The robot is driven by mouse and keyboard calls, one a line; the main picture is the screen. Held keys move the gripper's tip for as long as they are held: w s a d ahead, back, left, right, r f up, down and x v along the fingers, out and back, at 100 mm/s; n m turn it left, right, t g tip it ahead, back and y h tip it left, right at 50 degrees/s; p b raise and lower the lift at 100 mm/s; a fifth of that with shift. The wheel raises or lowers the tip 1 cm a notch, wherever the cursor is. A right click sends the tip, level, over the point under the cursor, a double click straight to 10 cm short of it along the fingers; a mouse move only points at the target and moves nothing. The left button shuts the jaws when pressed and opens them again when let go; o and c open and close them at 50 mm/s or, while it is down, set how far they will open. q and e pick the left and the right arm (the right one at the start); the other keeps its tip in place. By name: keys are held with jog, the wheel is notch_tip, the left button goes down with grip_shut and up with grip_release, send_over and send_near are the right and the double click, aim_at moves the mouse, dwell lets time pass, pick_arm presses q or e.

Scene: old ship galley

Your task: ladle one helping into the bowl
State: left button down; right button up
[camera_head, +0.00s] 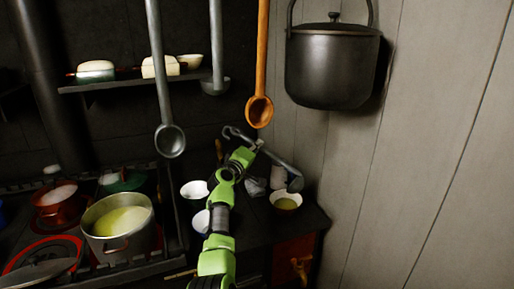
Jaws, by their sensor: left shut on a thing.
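My left gripper (256,146), on the green and black arm, is shut on a grey metal ladle (273,159) by its handle. The handle slants down to the right, and its hooked end is at the upper left. The ladle's head (295,184) hangs over or just behind the far right edge of a white bowl (286,198); I cannot tell if they touch. This bowl holds some yellow-green liquid. A large metal pot (102,247) of yellow-green soup stands on the stove at the left. My right gripper is out of view.
Two more white bowls (195,189) (199,221) stand left of my arm. A grey ladle (169,140) and a wooden ladle (260,110) hang above the counter. A black cauldron (330,70) hangs by the right wall. A red pot (55,204) is on the stove.

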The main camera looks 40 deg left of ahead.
pick_arm(q)
jog(key=shift+s+a+b, duration=0.1)
jog(key=shift+a+b, duration=0.15)
jog(key=shift+b, duration=0.6)
jog(key=shift+d+b, duration=0.1)
jog(key=shift+b, duration=0.2)
jog(key=shift+d+r, duration=0.2)
jog(key=shift+d, duration=0.05)
jog(key=w+d+r+m+p, duration=0.3)
jog(key=d+m, duration=0.3)
jog(key=d, duration=0.4)
jog(key=w+d+r+m+p, duration=0.2)
jog(key=d+m+p, duration=0.4)
jog(key=d, duration=0.3)
jog(key=shift+w+d+r+m, duration=0.4)
jog(key=shift+w, duration=0.1)
